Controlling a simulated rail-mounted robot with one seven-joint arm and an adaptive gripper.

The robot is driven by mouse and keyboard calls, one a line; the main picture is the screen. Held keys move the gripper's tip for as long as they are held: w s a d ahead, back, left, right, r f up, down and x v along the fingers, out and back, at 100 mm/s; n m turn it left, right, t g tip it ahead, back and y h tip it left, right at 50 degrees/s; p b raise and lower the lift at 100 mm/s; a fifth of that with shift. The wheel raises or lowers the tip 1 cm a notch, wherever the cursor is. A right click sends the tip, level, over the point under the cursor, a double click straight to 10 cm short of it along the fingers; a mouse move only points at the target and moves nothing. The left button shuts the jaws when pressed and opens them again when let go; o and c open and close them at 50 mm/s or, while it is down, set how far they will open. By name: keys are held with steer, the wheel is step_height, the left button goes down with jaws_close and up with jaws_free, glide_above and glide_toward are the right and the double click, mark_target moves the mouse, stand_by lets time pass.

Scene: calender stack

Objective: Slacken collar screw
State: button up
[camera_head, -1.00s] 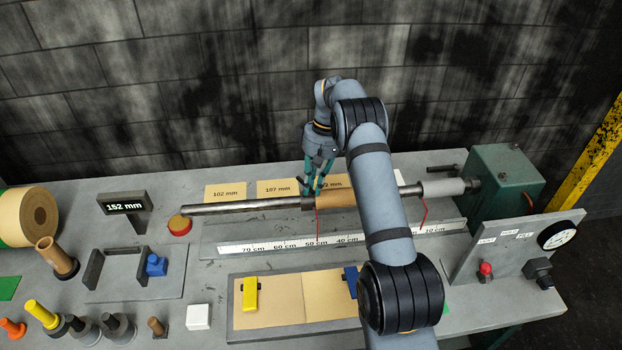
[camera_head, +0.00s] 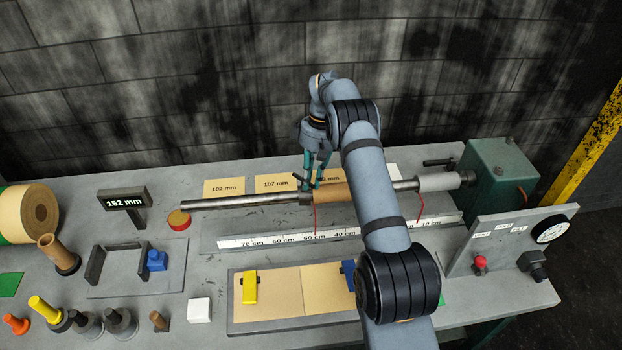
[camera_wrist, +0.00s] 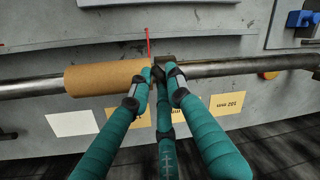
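The metal shaft (camera_head: 235,204) lies level across the bench, with a tan core (camera_head: 335,194) on it. The grey collar (camera_head: 306,199) sits on the shaft against the left end of the core in the head view, with a thin red pointer hanging below. In the wrist view the collar (camera_wrist: 165,58) is just beyond my fingertips, and the core (camera_wrist: 105,78) is to its left. My gripper (camera_head: 313,184) points down at the collar from above. Its teal fingers (camera_wrist: 163,74) are close together there. The collar screw is not clearly visible; the fingertips cover that spot, and I cannot tell whether they grip it.
A scale (camera_head: 340,233) lies in front of the shaft. A green gearbox (camera_head: 503,178) and grey control panel (camera_head: 510,243) stand at right. A display (camera_head: 125,203) reads 152 mm.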

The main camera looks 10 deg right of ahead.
steer(key=o, duration=0.4)
steer(key=shift+o, duration=0.2)
step_height(320, 180, up, 7)
steer(key=d, duration=0.1)
steer(key=shift+w+r, duration=0.15)
steer(key=shift+w, duration=0.25)
steer(key=shift+d, duration=0.1)
stand_by(0.3)
steer(key=f, duration=0.5)
steer(key=a+f, duration=0.1)
steer(key=f, duration=0.1)
steer(key=shift+s+a+f, duration=0.1)
steer(key=shift+s+f, duration=0.15)
steer(key=shift+s, duration=0.15)
